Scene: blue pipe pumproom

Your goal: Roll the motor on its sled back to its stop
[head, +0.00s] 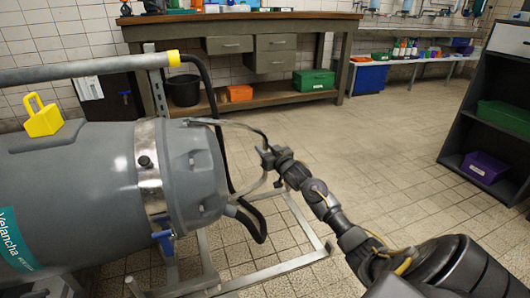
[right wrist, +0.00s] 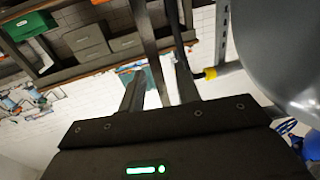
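The motor seems to be the grey drum-shaped unit (head: 208,172) at the right end of the large grey housing (head: 70,190) in the head view. A metal band (head: 150,175) with a blue lever (head: 163,240) circles the join. A curved pale bar, like a handle, stands out from the motor's right end. My right gripper (head: 268,158) is at the outer bend of this bar. In the right wrist view a grey bar (right wrist: 150,45) runs between the two fingers (right wrist: 158,88), with gaps beside it. The fingers look open around it. The sled's stop cannot be made out. My left gripper is out of view.
A metal floor frame (head: 275,268) extends below and right of the motor. A black hose (head: 222,130) hangs close to my right gripper. A workbench (head: 240,22) stands behind and a dark shelf (head: 475,115) at right. The tiled floor between them is clear.

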